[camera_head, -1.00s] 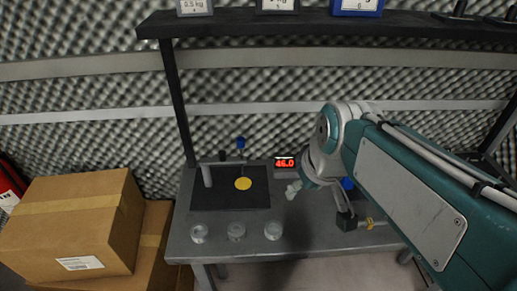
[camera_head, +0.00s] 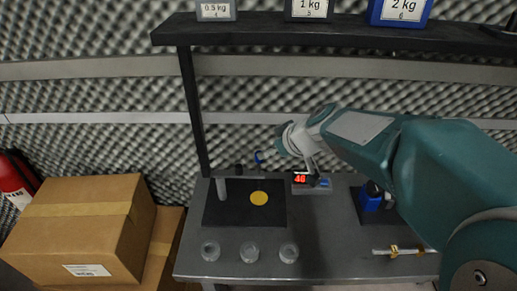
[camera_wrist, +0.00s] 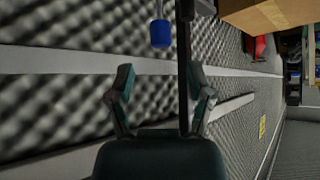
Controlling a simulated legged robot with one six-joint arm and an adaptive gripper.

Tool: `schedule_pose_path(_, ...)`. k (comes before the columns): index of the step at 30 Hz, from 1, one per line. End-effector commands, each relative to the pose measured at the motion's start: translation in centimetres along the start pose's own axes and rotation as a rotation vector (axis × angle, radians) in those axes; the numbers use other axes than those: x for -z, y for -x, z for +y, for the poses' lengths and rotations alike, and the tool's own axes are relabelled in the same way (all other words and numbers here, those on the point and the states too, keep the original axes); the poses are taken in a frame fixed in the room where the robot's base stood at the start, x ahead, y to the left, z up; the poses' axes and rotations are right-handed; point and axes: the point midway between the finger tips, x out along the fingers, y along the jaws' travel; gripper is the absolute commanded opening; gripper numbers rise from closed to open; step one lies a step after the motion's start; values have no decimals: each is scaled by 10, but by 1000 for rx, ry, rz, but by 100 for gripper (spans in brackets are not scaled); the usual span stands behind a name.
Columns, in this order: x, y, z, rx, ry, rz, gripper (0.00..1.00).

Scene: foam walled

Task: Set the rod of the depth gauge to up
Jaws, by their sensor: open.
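The depth gauge (camera_head: 221,189) has a grey post and a horizontal arm on a black base. Its rod has a blue knob (camera_head: 258,156) above the arm, over a yellow disc (camera_head: 259,198) on the base. The wrist view shows the blue knob (camera_wrist: 160,33) beyond and above my fingertips, not between them. My gripper (camera_wrist: 165,82) is open and empty, with its two teal fingers spread. In the head view my arm's end is just right of the knob, and the fingers are hard to make out. The rod's lower end is too small to judge.
A red digital display (camera_head: 300,179) reading 46 is partly covered by my arm. Several clear round dishes (camera_head: 249,252) line the table front. A blue device (camera_head: 371,199) stands right. A shelf (camera_head: 350,32) with weights hangs above. Cardboard boxes (camera_head: 75,225) stand left.

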Motion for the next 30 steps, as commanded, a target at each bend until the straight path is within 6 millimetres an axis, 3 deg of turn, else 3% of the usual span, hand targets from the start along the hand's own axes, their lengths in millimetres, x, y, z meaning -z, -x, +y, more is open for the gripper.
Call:
schedule_pose_path(3,0,-24,-1,3,-1,-2,67)
schedule_pose_path(9,0,-51,-1,2,-1,-1,67)
schedule_pose_path(21,0,-60,0,0,1,0,67)
schedule_pose_path(24,0,-60,0,0,0,0,23)
schedule_pose_path(26,0,-60,0,0,0,0,0)
schedule_pose_path(30,0,-60,0,0,0,0,0)
